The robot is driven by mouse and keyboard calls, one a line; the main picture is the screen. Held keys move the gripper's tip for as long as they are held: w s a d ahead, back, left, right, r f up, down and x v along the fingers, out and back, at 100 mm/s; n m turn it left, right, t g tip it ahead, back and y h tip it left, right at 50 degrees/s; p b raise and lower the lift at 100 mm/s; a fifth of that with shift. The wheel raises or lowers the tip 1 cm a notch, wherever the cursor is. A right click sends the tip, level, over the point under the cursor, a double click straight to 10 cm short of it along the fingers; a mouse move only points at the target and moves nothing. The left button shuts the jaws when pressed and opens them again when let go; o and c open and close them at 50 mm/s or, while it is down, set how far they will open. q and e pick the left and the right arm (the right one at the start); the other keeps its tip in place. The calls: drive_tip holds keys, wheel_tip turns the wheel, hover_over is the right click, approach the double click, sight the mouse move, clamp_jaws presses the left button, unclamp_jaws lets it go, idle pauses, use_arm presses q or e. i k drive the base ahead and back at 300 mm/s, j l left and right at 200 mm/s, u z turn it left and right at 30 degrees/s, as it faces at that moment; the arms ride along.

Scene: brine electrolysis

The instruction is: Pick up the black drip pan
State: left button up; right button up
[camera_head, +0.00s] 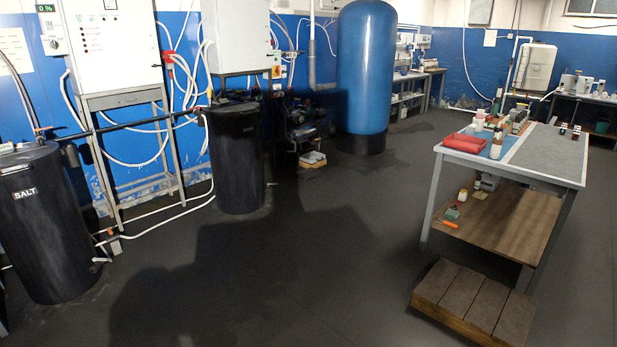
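I cannot make out a black drip pan anywhere in the head view. Dark floor and deep shadow fill much of the middle, so a flat black thing there is hard to tell. Neither of my grippers shows in the head view.
A workbench (541,160) with bottles and a red item (464,143) stands right, above a wooden lower shelf (500,225). A wooden step (474,300) sits before it. Black tanks (45,225) (237,160) and a blue tank (366,70) stand left and back. The middle floor (300,260) is open.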

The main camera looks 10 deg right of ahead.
sight(310, 172)
drive_tip(key=i+l+z, duration=0.25)
drive_tip(key=i, duration=0.35)
drive_tip(key=i+z, duration=0.3)
drive_tip(key=i, duration=2.95)
drive_tip(key=i+u, duration=0.1)
drive_tip(key=i, duration=2.6)
drive_tip(key=l, duration=0.1)
